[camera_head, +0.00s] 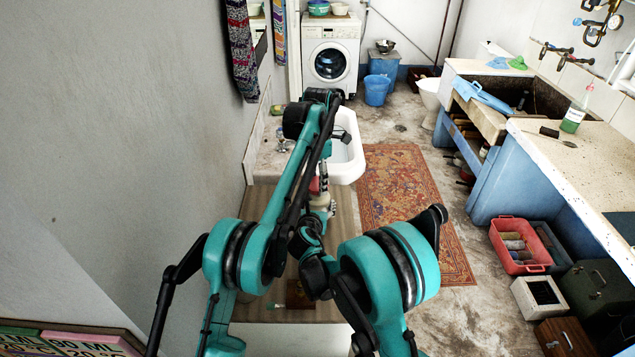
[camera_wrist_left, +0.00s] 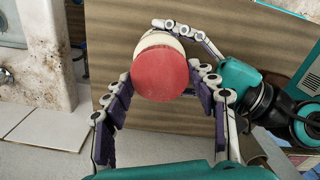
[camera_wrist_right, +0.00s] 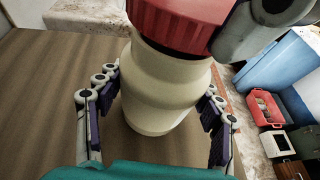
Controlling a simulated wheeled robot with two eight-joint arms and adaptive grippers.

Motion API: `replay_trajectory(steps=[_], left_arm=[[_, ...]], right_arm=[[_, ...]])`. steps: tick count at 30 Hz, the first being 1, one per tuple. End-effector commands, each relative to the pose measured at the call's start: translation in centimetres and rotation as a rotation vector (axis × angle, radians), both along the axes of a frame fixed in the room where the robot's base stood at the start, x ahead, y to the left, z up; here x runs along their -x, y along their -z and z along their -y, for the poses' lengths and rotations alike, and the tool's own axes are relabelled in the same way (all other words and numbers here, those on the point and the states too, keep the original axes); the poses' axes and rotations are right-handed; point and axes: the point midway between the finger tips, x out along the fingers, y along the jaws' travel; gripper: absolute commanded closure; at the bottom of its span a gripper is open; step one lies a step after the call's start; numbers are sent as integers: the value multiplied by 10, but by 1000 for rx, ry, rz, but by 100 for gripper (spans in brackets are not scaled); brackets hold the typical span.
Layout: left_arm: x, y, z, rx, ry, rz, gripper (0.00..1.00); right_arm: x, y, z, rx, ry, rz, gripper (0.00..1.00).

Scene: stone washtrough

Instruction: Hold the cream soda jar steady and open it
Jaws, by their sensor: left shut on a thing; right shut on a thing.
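The cream soda jar (camera_wrist_right: 165,90) is a cream-coloured jar with a red ribbed lid (camera_wrist_right: 180,22). It stands upright on the brown wooden top, partly hidden by my arms in the head view (camera_head: 320,200). My right gripper (camera_wrist_right: 160,92) is shut around the jar's body, one finger on each side. My left gripper (camera_wrist_left: 163,82) is above it, shut on the red lid, whose round top fills the space between its fingers. A left finger also shows beside the lid in the right wrist view. The lid sits on the jar's mouth, with a dark line under its edge.
A white sink (camera_head: 347,150) lies just beyond the wooden top (camera_head: 342,225). A grey wall (camera_head: 120,110) closes the left side. On the right are a patterned rug (camera_head: 400,185), a red crate (camera_head: 520,245) and a blue-fronted counter (camera_head: 590,165).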

Motion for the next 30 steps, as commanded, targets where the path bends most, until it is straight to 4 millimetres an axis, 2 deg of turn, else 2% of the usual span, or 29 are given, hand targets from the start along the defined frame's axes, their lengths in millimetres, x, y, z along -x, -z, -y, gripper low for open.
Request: replay_trajectory(steps=[11,21,28,29,30], left_arm=[[0,-3,0,0,0,0,77],[0,-39,0,0,0,0,77],[0,-41,0,0,0,0,77],[0,-41,0,0,0,0,77],[0,-41,0,0,0,0,77]], right_arm=[[1,1,0,-1,0,-2,100],[0,1,0,-1,0,-2,100],[0,1,0,-1,0,-2,100],[0,1,0,-1,0,-2,28],[0,1,0,-1,0,-1,18]])
